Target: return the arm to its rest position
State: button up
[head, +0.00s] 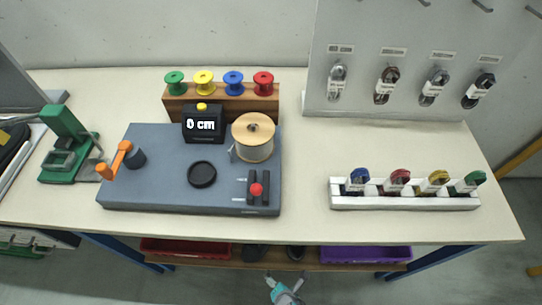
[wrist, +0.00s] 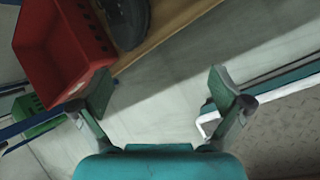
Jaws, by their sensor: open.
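My gripper (head: 286,287) shows at the bottom edge of the head view, in front of the workbench and lower than its top. In the wrist view my gripper (wrist: 165,95) has its two fingers spread wide apart, with nothing between them. Past the fingers lies bare grey floor (wrist: 170,95). Most of my arm is out of view.
The workbench (head: 320,226) carries a grey winding station (head: 150,190), a spool rack (head: 220,103) and a white lace holder (head: 405,202). Below, a red crate (wrist: 50,50) and a dark shoe (wrist: 128,20) sit on the wooden shelf (wrist: 175,22), near my gripper. A purple crate (head: 365,254) is right.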

jog(key=s+d+r+m+t+y, duration=0.1)
jog(key=s+d+r+m+t, duration=0.2)
jog(key=s+d+r+m, duration=0.65)
jog(key=s+d+r+m+t+h, duration=0.1)
jog(key=s+d+r+m+t, duration=0.1)
jog(key=r+m, duration=0.7)
jog(key=s+d+r+m+t+h, duration=0.1)
jog(key=s+d+r+m+t, duration=0.2)
jog(key=r+m, duration=0.7)
notch_tip(320, 180, up, 8)
jog(key=shift+s+d+f, duration=0.1)
jog(key=shift+s+d, duration=0.35)
jog(key=shift+d, duration=0.1)
